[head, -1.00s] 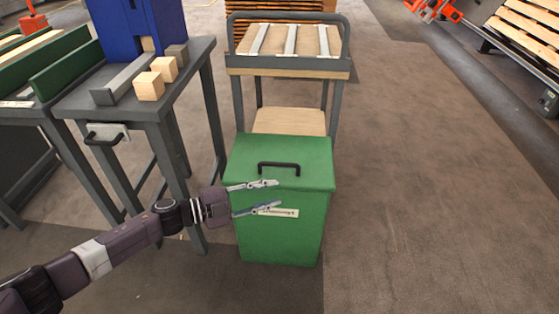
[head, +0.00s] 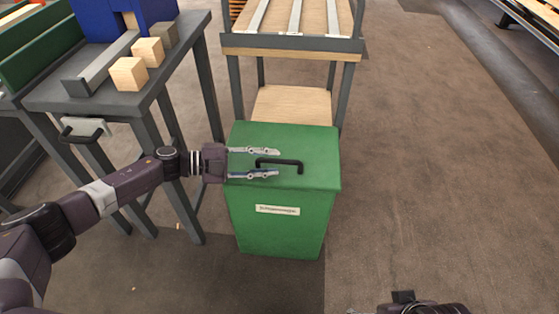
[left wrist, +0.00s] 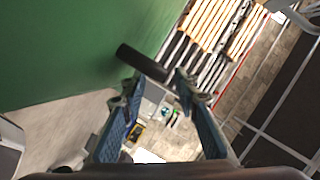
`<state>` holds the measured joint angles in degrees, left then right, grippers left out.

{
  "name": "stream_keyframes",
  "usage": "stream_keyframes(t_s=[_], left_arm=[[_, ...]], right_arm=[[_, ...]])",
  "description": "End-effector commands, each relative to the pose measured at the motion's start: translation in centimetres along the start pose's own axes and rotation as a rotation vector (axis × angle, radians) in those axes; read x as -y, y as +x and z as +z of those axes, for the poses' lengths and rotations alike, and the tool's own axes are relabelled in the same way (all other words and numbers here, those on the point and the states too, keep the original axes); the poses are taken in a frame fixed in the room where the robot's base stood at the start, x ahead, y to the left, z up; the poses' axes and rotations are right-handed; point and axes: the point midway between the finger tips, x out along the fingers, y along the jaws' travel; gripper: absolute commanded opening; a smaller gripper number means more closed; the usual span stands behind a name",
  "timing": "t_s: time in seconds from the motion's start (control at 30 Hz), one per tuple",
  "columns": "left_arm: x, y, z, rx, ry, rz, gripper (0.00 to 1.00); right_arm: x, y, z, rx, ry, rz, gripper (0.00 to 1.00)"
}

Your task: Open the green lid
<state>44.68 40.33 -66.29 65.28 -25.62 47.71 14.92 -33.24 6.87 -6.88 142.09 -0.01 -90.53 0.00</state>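The green bin (head: 280,225) stands on the floor with its green lid (head: 315,140) down flat on it. A black bar handle (head: 290,163) sits on top of the lid. My left gripper (head: 278,163) is open and comes in from the left, its fingers on either side of the handle's left part in the head view. In the left wrist view the dark handle (left wrist: 142,62) lies just past the fingertips, its near end at the gap between them. No contact shows. Only part of my right arm (head: 425,308) shows at the bottom edge; its finger state is unclear.
A grey table (head: 130,100) with wooden blocks (head: 129,73) stands at the left, close to my left arm. A cart with wooden shelves (head: 293,103) stands right behind the bin. The floor to the right is clear.

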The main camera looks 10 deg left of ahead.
Motion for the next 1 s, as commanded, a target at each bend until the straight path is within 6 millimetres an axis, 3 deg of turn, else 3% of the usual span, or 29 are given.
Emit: stream_keyframes(t_s=[0.2,0.57,0.83,1.0], left_arm=[[0.0,2.8,0.0,-0.001,0.001,0.0,0.29],[0.0,3.3,0.0,0.002,0.001,0.0,0.29],[0.0,3.3,0.0,0.001,0.001,0.0,0.0],[0.0,3.3,0.0,0.001,0.001,0.0,0.0]], right_arm=[[0.0,0.5,0.1,0.0,0.0,0.0,0.9],[0.0,0.5,0.2,0.001,0.0,0.0,0.9],[0.0,0.5,0.2,0.001,0.0,0.0,0.9],[0.0,0.5,0.2,0.001,-0.001,0.0,0.9]])
